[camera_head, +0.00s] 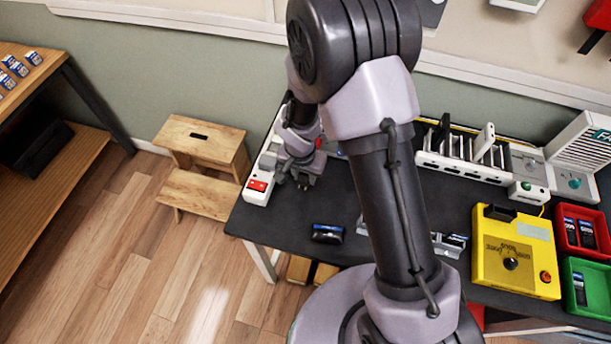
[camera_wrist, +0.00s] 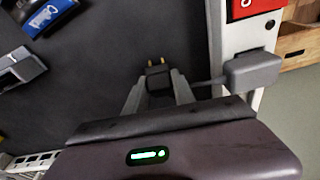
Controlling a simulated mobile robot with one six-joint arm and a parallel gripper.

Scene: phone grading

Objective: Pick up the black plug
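The black plug (camera_wrist: 158,80) has two brass prongs. In the wrist view it sits between my two fingertips, with its prongs pointing away from my gripper (camera_wrist: 159,84). The fingertips lie close along both sides of the plug; I cannot tell whether they press on it. In the head view my gripper (camera_head: 303,178) is low over the left end of the dark table, beside the power strip. The plug is mostly hidden there by my gripper.
A white power strip with a red switch (camera_head: 259,186) is just left of my gripper. A grey plug (camera_wrist: 254,70) is in the strip. A dark blue-labelled device (camera_head: 327,233) lies on the dark table (camera_head: 275,222). A yellow box (camera_head: 515,285) and red and green bins stand right.

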